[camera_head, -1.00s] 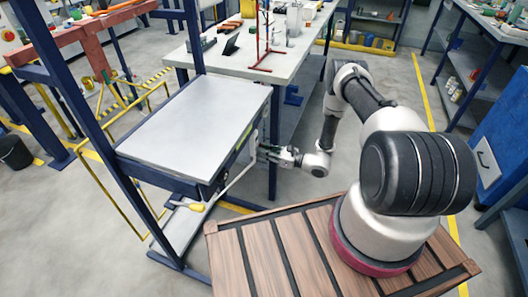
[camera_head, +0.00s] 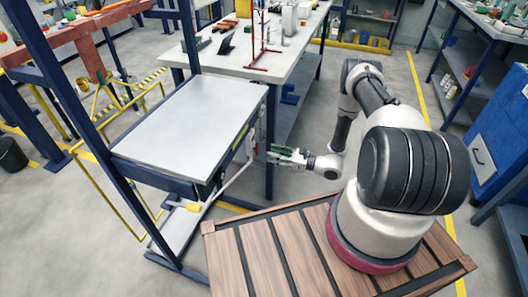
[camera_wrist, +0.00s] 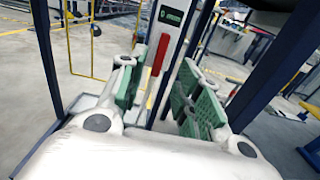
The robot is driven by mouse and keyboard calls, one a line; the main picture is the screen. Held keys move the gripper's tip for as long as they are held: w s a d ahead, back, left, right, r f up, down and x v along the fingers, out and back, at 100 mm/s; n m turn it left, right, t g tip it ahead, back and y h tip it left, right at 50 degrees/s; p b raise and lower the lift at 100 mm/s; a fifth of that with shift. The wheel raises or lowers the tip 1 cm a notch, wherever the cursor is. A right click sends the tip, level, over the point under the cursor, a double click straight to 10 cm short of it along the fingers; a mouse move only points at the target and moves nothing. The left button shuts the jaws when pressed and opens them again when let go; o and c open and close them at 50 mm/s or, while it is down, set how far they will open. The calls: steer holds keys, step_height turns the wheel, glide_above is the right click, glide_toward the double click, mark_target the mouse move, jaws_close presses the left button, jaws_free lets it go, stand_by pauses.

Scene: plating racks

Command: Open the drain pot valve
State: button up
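My gripper (camera_head: 272,155) is to the right of the grey-topped rack unit (camera_head: 195,120), just off its right side. In the wrist view my gripper (camera_wrist: 162,98) is open, its green-padded fingers wide apart with nothing held. Beyond the fingers, a red lever (camera_wrist: 160,55) stands nearly upright on a pale upright panel (camera_wrist: 176,45) with a green label. I cannot tell whether this lever is the drain pot valve's handle. In the head view a white pipe (camera_head: 229,184) slopes down the unit's side toward a yellow handle (camera_head: 192,207). The pot itself is not clearly seen.
The rack's blue post (camera_head: 197,50) stands at the unit's far side. A long white table (camera_head: 285,55) with tools and a red stand lies behind. The wooden slatted deck (camera_head: 285,245) is mine. Open floor (camera_head: 315,185) lies to the right of my gripper.

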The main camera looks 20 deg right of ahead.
steer(key=v, duration=0.5)
steer(key=shift+s+d, duration=0.25)
steer(key=shift+d, duration=0.05)
steer(key=shift+f, duration=0.1)
